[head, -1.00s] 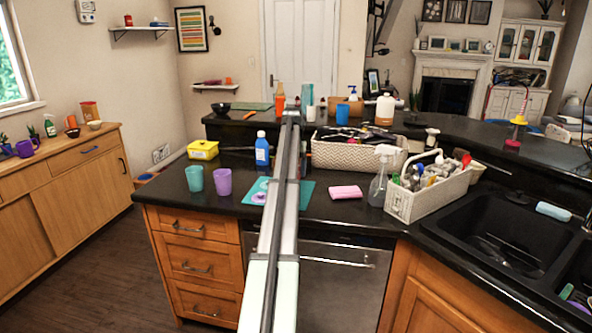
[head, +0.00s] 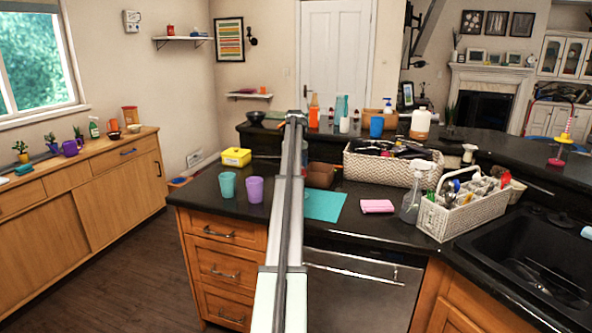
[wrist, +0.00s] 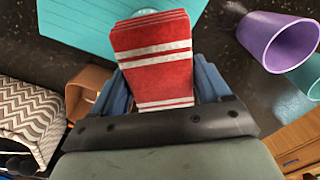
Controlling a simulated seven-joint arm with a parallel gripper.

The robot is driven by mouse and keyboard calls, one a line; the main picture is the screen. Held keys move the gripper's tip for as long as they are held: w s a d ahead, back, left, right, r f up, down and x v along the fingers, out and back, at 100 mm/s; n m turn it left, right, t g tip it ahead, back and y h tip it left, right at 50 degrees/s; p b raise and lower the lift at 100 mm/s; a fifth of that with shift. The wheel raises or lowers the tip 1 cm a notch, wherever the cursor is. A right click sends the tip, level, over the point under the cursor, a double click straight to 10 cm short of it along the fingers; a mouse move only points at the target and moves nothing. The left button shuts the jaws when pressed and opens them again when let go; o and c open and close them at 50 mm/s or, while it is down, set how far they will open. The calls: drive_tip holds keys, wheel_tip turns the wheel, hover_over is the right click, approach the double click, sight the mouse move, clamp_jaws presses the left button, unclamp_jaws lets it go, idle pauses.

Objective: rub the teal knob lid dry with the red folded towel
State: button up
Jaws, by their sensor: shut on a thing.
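My gripper (wrist: 158,85) shows in the wrist view with its blue fingers on either side of the red folded towel (wrist: 155,70). It is shut on this towel, which has white stripes. The towel's far end reaches over the edge of a teal mat (wrist: 75,25). The mat also lies on the dark counter in the head view (head: 325,206), partly behind my arm. A small teal shape (wrist: 146,11) peeks out past the towel's end; I cannot tell whether it is the knob lid. The lid is not clearly visible in either view. My gripper is hidden in the head view.
A purple cup (head: 254,189) and a teal cup (head: 227,184) stand left of the mat. A pink folded cloth (head: 377,206), spray bottle (head: 411,205) and woven caddy (head: 450,217) are to its right. A patterned basket (head: 375,169) and brown box (head: 321,175) stand behind.

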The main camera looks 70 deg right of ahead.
drive_tip(key=shift+f+n, duration=0.1)
drive_tip(key=shift+n, duration=0.7)
drive_tip(key=shift+f, duration=3.55)
drive_tip(key=shift+s+f, duration=0.15)
drive_tip(key=shift+f, duration=0.15)
drive_tip(key=shift+s+a, duration=0.1)
drive_tip(key=shift+s, duration=1.95)
drive_tip(key=shift+w, duration=2.3)
drive_tip(key=shift+s, duration=2.45)
drive_tip(key=shift+w, duration=2.25)
drive_tip(key=shift+w+r, duration=0.1)
drive_tip(key=shift+r, duration=3.9)
